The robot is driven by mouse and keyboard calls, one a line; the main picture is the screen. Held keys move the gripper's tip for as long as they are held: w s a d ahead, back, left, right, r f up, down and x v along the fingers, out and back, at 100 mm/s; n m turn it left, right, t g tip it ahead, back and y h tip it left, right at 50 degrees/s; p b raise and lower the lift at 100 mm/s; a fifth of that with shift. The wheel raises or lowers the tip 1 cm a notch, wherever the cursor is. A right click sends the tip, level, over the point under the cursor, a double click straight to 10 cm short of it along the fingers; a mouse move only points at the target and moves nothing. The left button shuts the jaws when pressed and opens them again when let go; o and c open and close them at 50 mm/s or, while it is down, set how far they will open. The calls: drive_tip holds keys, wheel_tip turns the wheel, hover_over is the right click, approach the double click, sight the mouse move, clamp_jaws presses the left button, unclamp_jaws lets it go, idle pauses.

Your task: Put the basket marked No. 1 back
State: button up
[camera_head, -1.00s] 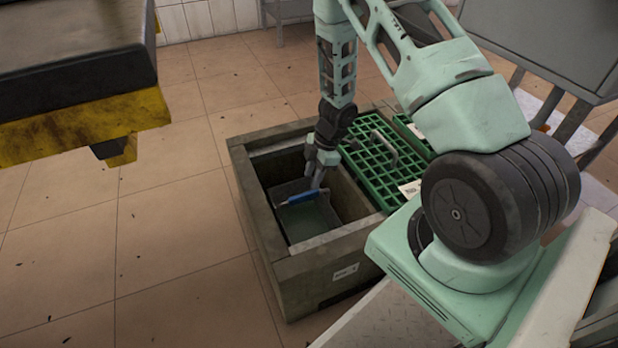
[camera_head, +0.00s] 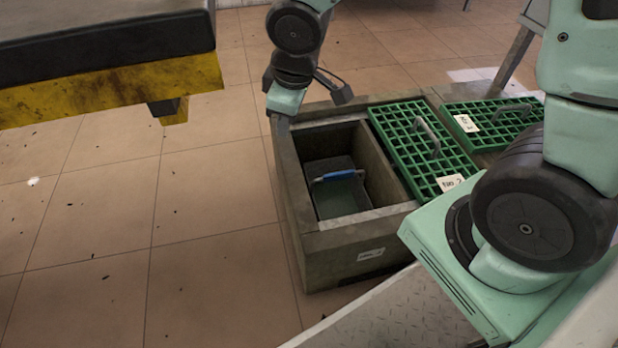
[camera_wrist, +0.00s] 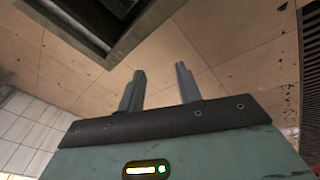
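A dark grey basket (camera_head: 338,195) with a blue handle (camera_head: 338,175) sits low inside the open left compartment of the stone-like box (camera_head: 330,242). I see no number on the basket itself. A white label (camera_head: 371,255) on the box's front is too small to read surely. My gripper (camera_wrist: 160,72) is open, with nothing between its fingers, and tile floor lies beyond them in the wrist view. In the head view my wrist is over the box's far left corner, apart from the basket; the fingertips are not clear there.
Green grate covers with handles lie to the right on the box: one tagged No. 2 (camera_head: 420,140), another (camera_head: 492,120) beyond it. A dark platform with a yellow edge (camera_head: 110,90) juts in at upper left.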

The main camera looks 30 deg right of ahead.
drive_tip(key=s+a+r+g, duration=0.1)
drive_tip(key=s+a+r, duration=0.2)
drive_tip(key=s, duration=0.6)
drive_tip(key=s+a+r+m+g, duration=0.1)
drive_tip(key=s+a+r+g, duration=0.1)
drive_tip(key=s, duration=0.8)
drive_tip(key=shift+s+a+r+y, duration=0.3)
drive_tip(key=shift+a+r, duration=0.1)
drive_tip(key=shift+a, duration=0.5)
